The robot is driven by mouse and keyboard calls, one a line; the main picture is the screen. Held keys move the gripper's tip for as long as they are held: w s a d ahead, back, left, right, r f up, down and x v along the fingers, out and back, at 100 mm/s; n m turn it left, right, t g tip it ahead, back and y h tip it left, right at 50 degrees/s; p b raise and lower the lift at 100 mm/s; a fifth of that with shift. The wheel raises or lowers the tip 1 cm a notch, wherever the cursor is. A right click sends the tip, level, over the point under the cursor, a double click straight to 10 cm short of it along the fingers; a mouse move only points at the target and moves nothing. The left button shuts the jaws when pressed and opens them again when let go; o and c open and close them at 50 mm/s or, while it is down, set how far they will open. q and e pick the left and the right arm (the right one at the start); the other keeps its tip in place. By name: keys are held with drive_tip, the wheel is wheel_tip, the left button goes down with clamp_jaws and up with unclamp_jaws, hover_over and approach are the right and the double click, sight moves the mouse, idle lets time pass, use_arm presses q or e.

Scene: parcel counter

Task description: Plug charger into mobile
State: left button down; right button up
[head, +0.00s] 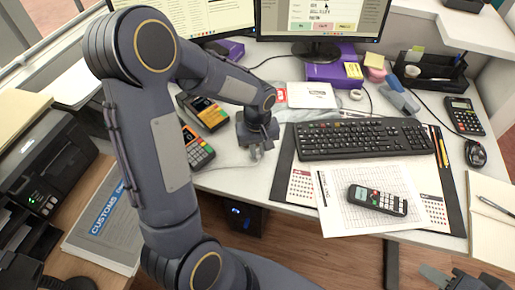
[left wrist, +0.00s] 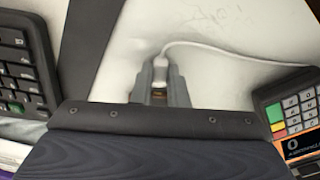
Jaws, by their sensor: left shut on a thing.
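The charger plug (left wrist: 160,68), small and white with a thin white cable, is between the fingers of my left gripper (left wrist: 161,92) in the left wrist view. In the head view my left gripper (head: 257,151) is low over the bare counter, left of the keyboard; the plug is hardly visible there. A dark handset with a keypad (head: 377,199), which looks like the mobile, lies on the gridded paper, right of and nearer than my left gripper. My right gripper (head: 452,279) shows only in part at the bottom right edge, away from the handset; its opening is unclear.
A black keyboard (head: 362,138) stands behind the paper (head: 335,215). Card terminals (head: 197,148) are left of my left gripper. A calculator (head: 464,115), mouse (head: 475,153) and notebook (head: 490,215) are at right. Some counter around my left gripper is clear.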

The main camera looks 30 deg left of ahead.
use_arm(q)
drive_tip(key=shift+w+a, duration=0.45)
idle(0.6)
drive_tip(key=c, duration=1.3)
unclamp_jaws()
drive_tip(key=shift+c, duration=0.2)
wheel_tip(320, 180, up, 8)
drive_tip(key=shift+f+p, duration=0.1)
drive_tip(key=shift+p, duration=0.55)
